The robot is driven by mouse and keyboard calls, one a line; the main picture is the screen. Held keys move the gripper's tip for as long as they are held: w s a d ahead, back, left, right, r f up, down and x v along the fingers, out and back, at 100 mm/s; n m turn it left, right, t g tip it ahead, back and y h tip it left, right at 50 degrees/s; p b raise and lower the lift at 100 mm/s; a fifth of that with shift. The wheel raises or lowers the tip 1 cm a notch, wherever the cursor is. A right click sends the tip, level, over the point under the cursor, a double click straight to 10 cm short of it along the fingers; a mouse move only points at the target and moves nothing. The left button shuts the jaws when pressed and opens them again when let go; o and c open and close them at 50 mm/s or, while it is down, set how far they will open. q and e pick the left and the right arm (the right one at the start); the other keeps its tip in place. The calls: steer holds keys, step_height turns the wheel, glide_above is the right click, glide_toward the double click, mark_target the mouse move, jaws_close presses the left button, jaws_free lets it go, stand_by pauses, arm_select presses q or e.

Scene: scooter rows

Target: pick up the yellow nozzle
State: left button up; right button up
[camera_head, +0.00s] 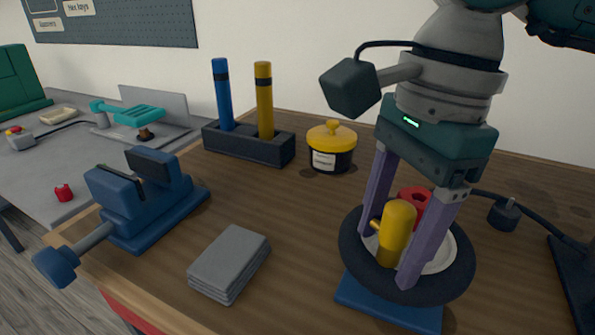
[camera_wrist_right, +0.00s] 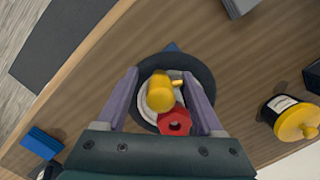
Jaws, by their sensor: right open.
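The yellow nozzle (camera_head: 396,232) is a small upright cylinder with a short side stub. It stands inside a black tyre (camera_head: 352,244) with a pale hub, next to a red hexagonal part (camera_head: 415,203). The wrist view shows the nozzle (camera_wrist_right: 160,92) and the red part (camera_wrist_right: 174,122) touching or nearly touching. My right gripper (camera_head: 392,232) points down over the tyre, open, its two purple fingers on either side of the nozzle with a gap to each. I cannot tell whether the fingertips touch the tyre or hub. My left gripper is not in view.
The tyre rests on a blue base (camera_head: 388,300). A blue vise (camera_head: 140,195), a grey stack of cloths (camera_head: 229,262), a yellow-lidded jar (camera_head: 331,148) and a dark holder with two markers (camera_head: 248,142) stand to the left. A black cable with a plug (camera_head: 504,212) lies at right.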

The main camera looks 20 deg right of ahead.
jaws_close()
stand_by(0.5)
